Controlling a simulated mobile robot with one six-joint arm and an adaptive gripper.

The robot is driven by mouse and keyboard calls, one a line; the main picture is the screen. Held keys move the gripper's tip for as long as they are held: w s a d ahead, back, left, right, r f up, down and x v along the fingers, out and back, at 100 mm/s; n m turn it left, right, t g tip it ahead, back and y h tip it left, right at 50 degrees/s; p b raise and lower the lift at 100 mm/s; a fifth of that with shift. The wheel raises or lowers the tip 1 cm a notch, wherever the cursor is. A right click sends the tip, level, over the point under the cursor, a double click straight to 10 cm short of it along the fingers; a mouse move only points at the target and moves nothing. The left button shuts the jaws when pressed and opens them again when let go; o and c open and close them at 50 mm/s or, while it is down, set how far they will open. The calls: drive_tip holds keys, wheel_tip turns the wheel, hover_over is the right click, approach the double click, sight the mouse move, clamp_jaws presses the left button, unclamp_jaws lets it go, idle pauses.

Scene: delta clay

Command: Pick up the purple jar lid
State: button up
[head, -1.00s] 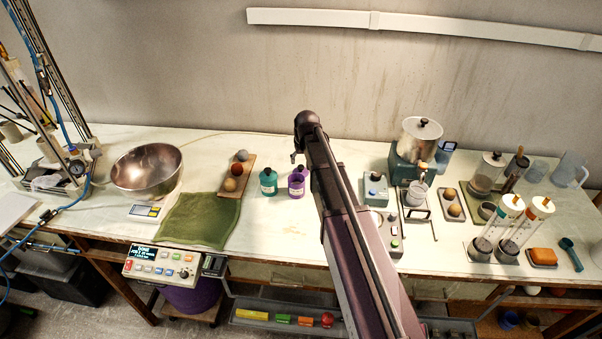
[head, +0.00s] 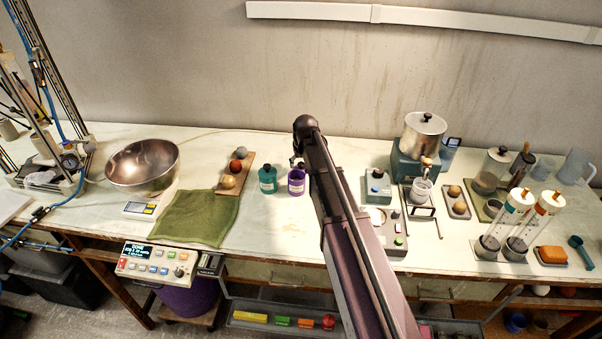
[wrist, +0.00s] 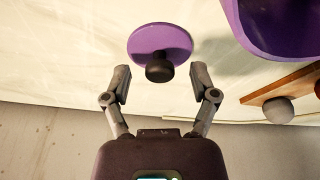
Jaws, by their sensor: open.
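The purple jar lid (wrist: 150,38) is a flat disc with a black knob (wrist: 159,67), in the upper middle of the wrist view. My gripper (wrist: 160,76) is open, one fingertip on each side of the knob, with gaps on both sides. I cannot tell how far the fingertips are from the lid in depth. A purple jar (wrist: 275,25) fills the upper right of the wrist view, beside the lid. In the head view the purple jar (head: 296,183) stands left of my arm. I cannot make out the lid there; my arm may hide it.
A teal jar (head: 267,181) stands left of the purple jar. A wooden board (head: 237,180) with several balls lies further left, by a green cloth (head: 195,218) and metal bowl (head: 142,166). A teal device (head: 377,187) and a grey device (head: 398,241) stand right of my arm.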

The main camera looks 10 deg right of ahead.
drive_tip(key=shift+f, duration=0.3)
drive_tip(key=shift+c, duration=0.2)
drive_tip(key=c, duration=0.9)
